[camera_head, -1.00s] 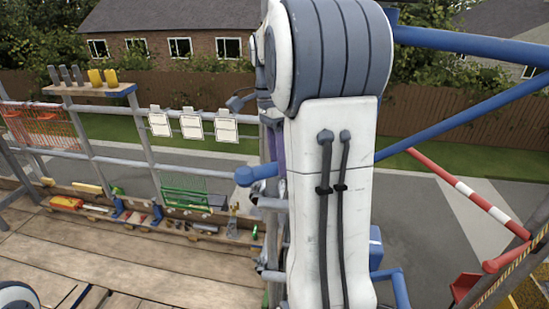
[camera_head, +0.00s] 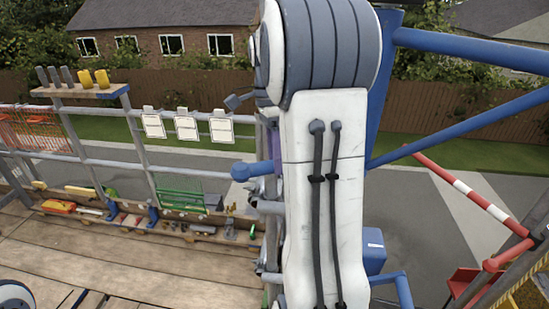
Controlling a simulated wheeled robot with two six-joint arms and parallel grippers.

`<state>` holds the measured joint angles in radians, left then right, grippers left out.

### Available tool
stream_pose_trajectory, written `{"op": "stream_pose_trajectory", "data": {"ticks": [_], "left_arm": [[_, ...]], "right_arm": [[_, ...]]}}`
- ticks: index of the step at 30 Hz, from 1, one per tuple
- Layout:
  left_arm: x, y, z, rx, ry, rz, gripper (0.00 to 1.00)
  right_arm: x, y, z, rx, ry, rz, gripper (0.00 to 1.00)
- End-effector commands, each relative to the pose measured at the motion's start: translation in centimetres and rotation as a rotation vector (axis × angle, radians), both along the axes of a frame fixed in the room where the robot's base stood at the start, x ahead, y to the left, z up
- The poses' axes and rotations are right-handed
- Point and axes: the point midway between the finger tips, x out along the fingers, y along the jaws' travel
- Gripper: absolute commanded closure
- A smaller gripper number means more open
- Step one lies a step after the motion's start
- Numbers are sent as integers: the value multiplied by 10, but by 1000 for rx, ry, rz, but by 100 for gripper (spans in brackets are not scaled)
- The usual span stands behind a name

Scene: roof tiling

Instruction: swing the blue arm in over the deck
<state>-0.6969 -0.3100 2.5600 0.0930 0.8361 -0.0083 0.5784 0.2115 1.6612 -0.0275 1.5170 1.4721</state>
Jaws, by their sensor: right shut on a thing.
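The blue arm (camera_head: 470,125) shows at the right as two long blue tubes, one level near the top and one slanting up to the right. They meet near a blue upright (camera_head: 385,75) partly hidden behind my white and grey arm. The plank deck (camera_head: 130,262) lies at the lower left. My left gripper is not in view.
A grey guard rail (camera_head: 110,160) runs along the deck's far edge, with a shelf (camera_head: 85,91) and three white sheets (camera_head: 186,128). Tools lie along the deck edge. A red and white striped bar (camera_head: 470,198) slants at the right. A blue box (camera_head: 373,250) is low beside my arm.

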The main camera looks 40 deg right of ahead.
Motion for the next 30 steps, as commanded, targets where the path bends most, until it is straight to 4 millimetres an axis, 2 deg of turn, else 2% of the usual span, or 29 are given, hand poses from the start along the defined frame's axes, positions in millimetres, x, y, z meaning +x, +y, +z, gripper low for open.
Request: {"op": "stream_pose_trajectory", "data": {"ticks": [2, 3, 5, 6, 15, 19, 30], "left_arm": [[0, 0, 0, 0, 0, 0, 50], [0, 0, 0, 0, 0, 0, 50], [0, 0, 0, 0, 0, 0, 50], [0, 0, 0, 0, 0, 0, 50], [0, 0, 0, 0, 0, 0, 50], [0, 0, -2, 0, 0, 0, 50], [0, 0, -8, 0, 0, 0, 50]], "right_arm": [[4, -3, 3, -12, -19, -5, 100], [4, -3, 3, -12, -19, -5, 56], [4, -3, 3, -11, -19, -5, 34], [3, -3, 2, -11, -18, -5, 31], [2, -2, 2, -5, -12, -3, 31], [5, -4, 9, -6, -14, -3, 31], [18, -10, 71, -8, -15, -3, 31]]}}
